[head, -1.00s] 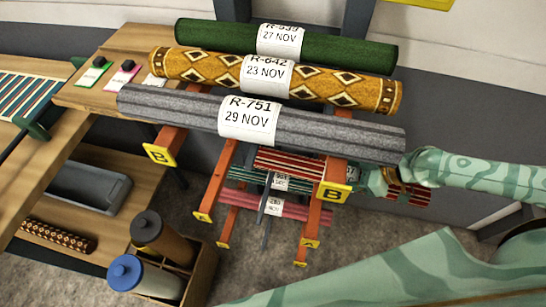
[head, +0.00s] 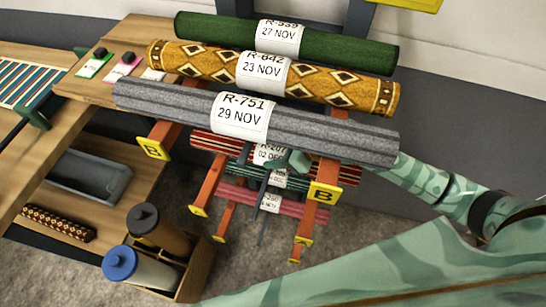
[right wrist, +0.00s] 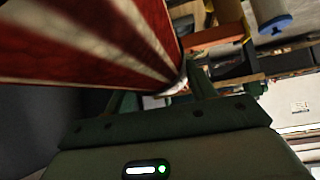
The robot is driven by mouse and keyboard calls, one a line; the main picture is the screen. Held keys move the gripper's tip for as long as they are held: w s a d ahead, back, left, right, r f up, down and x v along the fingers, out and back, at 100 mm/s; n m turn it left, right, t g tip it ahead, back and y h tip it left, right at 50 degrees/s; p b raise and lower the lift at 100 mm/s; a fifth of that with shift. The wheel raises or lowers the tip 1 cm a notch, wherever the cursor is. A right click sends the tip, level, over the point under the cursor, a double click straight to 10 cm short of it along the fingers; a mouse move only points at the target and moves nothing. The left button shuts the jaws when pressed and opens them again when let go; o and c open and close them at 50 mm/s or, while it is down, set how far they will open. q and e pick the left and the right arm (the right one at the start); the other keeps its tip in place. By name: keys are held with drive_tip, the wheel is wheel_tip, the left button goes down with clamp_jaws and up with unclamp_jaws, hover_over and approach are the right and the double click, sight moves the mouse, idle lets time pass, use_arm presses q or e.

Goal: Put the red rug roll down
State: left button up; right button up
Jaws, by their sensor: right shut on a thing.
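The red rug roll (head: 207,141), striped red and pale, lies under the grey roll's front edge in the head view, running across the orange rack arms. Its label is partly hidden. My right gripper (head: 296,160) is at the roll's middle, its fingers mostly hidden behind the grey roll and rack. In the right wrist view, the red and white roll (right wrist: 85,40) fills the upper left, and the gripper (right wrist: 155,98) is shut on it. I cannot tell whether the roll touches the rack arms. My left gripper is not in view.
Grey (head: 330,135), patterned yellow (head: 330,88) and green (head: 350,50) rolls lie above. A teal roll (head: 240,172) and a pink roll (head: 300,206) lie lower. Orange rack arms with yellow B tags (head: 324,193) stick out. A bottle crate (head: 200,262) stands at lower left.

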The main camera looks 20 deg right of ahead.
sight(273, 158)
drive_tip(key=shift+w+a, duration=0.5)
drive_tip(key=shift+a, duration=0.1)
wheel_tip(273, 158, down, 4)
drive_tip(key=shift+r+b, duration=0.15)
drive_tip(key=shift+b, duration=0.9)
drive_tip(key=shift+r, duration=0.15)
drive_tip(key=o, duration=1.6)
